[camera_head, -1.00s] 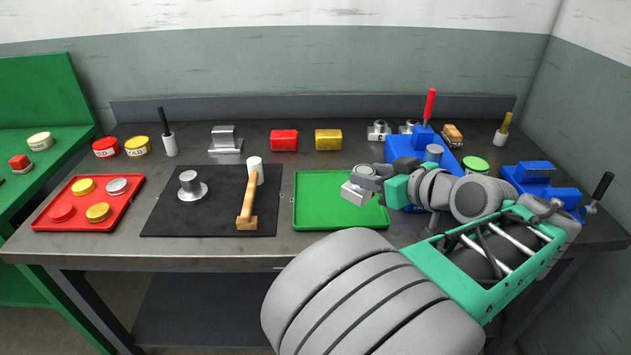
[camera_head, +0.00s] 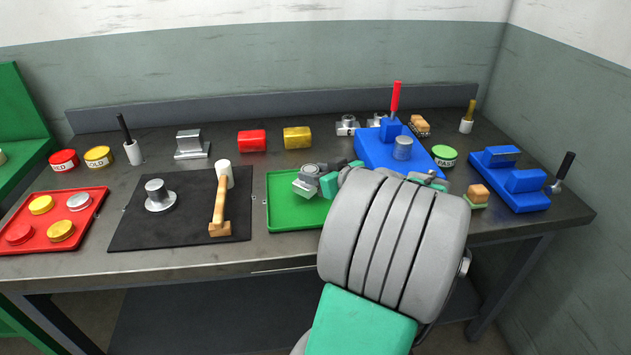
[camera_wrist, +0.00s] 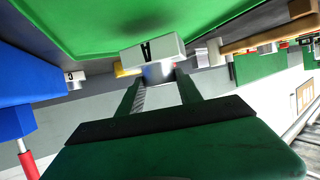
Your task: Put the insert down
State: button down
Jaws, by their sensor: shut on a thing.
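The insert (camera_head: 306,187) is a small light-grey metal block with a round boss. In the wrist view, the insert (camera_wrist: 152,52) shows a black letter A upside down. My gripper (camera_head: 322,178) is shut on it, and both fingers (camera_wrist: 158,78) close around the round boss. My arm hides the tray's right side.
Two similar inserts (camera_head: 347,125) stand at the back, near a blue press (camera_head: 372,152) with a red handle. A black mat (camera_head: 125,232) with a mallet (camera_head: 219,205) lies left of the tray. A second blue fixture (camera_head: 520,190) is at the right. The tray's visible left part is empty.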

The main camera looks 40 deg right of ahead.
jog(key=shift+f, duration=1.2)
jog(key=shift+f, duration=0.1)
jog(key=shift+f, duration=0.15)
jog(key=c, duration=0.8)
grip_release()
jog(key=shift+s, duration=0.1)
jog(key=shift+r, duration=0.3)
jog(key=v, duration=1.2)
